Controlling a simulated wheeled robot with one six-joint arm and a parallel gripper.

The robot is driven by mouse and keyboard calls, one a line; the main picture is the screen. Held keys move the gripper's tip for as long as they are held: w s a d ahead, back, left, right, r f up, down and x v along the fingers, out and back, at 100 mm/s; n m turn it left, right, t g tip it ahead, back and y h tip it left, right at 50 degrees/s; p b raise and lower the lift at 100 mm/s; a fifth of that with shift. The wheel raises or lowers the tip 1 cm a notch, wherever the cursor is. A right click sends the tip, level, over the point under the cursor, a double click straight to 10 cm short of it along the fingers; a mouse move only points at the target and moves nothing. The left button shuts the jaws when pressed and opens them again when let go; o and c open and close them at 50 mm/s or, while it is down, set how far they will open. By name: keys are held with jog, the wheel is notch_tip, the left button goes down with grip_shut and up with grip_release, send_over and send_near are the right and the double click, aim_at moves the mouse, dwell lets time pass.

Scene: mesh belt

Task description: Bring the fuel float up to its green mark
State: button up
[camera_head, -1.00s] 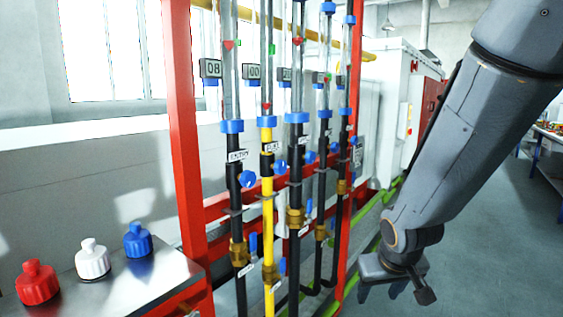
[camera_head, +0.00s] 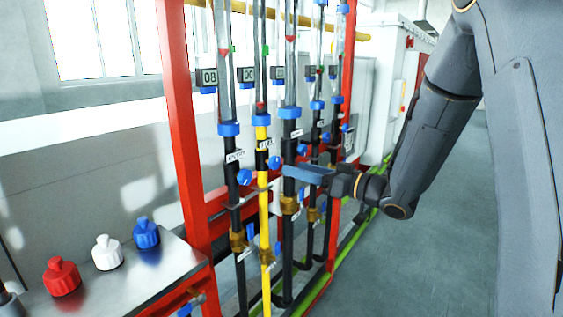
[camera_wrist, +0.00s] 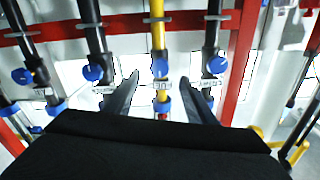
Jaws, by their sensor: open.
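The fuel line is the yellow pipe (camera_head: 262,195) with a clear tube (camera_head: 260,85) above it. Its red float (camera_head: 261,107) sits low in the tube, just above the blue collar, and its green mark (camera_head: 265,50) is well higher. The line's round blue knob (camera_head: 275,162) is by the label. In the wrist view, this knob (camera_wrist: 160,67) and the label (camera_wrist: 162,86) lie between the open fingertips of my gripper (camera_wrist: 159,77). In the head view, my gripper (camera_head: 288,171) is just right of the knob, sideways on and empty. Contact cannot be told.
Dark pipes with similar blue knobs stand close on both sides, such as the left one (camera_head: 244,177). A red frame post (camera_head: 180,140) is left of them. A metal table (camera_head: 120,285) carries red, white and blue bottles. The floor at right is clear.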

aim_at(277, 163)
jog(key=p+x, duration=0.1)
jog(key=x, duration=0.5)
jog(key=shift+w+a+p, duration=0.25)
jog(key=shift+a+p, duration=0.05)
jog(key=shift+p, duration=0.1)
jog(key=c, duration=1)
jog(key=shift+c, duration=0.2)
